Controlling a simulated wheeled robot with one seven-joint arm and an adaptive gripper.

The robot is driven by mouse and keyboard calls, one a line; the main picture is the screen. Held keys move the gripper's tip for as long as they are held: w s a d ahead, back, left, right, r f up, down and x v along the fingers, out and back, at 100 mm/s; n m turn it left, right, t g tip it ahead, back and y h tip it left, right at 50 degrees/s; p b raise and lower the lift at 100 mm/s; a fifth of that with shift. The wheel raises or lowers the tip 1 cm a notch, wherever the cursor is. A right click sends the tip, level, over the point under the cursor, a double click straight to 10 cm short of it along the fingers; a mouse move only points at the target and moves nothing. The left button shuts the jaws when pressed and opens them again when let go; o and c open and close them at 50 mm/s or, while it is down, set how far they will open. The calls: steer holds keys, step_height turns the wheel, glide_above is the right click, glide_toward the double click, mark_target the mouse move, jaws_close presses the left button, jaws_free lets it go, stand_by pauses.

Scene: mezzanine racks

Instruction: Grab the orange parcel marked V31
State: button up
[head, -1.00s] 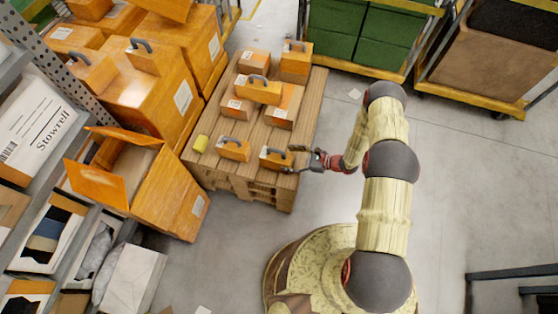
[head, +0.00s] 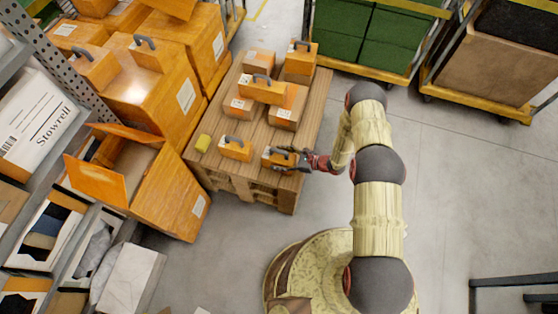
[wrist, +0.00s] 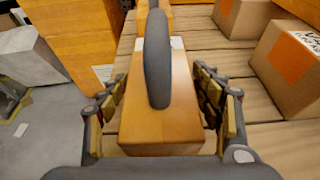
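An orange parcel (wrist: 160,95) with a dark grey handle stands on the pallet and fills the middle of the wrist view. It also shows at the pallet's front right corner in the head view (head: 275,161). My gripper (wrist: 165,100) is open, with its fingers on both sides of this parcel. I cannot make out a V31 marking on it; its white label is mostly behind the handle. A similar orange parcel with a handle (head: 236,150) stands to its left in the head view.
A rack (head: 90,215) and an open orange box (head: 160,195) stand left. Wheeled cages (head: 370,72) stand behind.

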steer(key=c, duration=1.5)
